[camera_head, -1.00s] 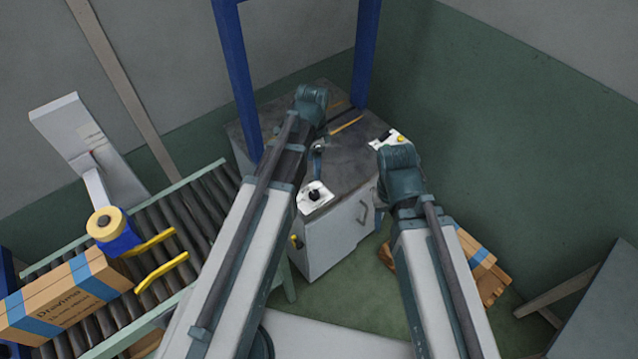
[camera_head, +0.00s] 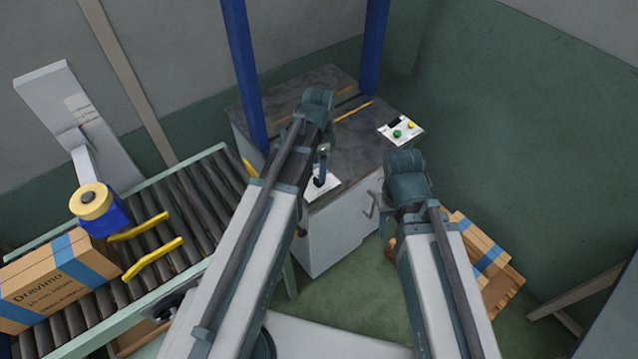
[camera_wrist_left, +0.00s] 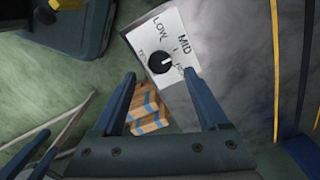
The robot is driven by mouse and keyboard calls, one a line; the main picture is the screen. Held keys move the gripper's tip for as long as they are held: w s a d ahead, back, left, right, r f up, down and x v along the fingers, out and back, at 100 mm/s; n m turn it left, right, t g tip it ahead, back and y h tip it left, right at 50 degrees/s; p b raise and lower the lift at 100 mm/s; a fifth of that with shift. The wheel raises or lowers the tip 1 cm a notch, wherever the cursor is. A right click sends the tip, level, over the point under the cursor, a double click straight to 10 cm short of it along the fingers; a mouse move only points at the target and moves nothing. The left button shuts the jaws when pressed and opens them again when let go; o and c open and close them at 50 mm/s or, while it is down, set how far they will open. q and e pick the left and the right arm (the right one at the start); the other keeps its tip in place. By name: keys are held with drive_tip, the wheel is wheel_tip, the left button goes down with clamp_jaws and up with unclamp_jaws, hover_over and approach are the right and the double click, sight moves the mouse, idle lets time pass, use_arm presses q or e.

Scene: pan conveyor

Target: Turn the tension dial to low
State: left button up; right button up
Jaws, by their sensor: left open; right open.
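The tension dial (camera_wrist_left: 160,62) is a round black knob on a white plate (camera_wrist_left: 149,37) at the cabinet top's near corner. The plate reads LOW and MID, with a third label partly covered by a finger. A light mark on the knob seems to face right, away from LOW; its exact setting is unclear. The dial also shows in the head view (camera_head: 319,182). My left gripper (camera_wrist_left: 159,74) is open and empty, its fingertips either side of the dial in the wrist picture; contact cannot be told.
A panel with green and yellow buttons (camera_head: 401,130) sits at the cabinet top's right corner. Blue posts (camera_head: 243,75) rise from the cabinet (camera_head: 340,236). A roller conveyor (camera_head: 200,206) with a carton (camera_head: 58,285) is at left. Cartons on a pallet (camera_head: 482,255) stand at right.

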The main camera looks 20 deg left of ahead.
use_arm(q)
wheel_tip(320, 180, down, 5)
drive_tip(key=b, duration=0.4)
clamp_jaws()
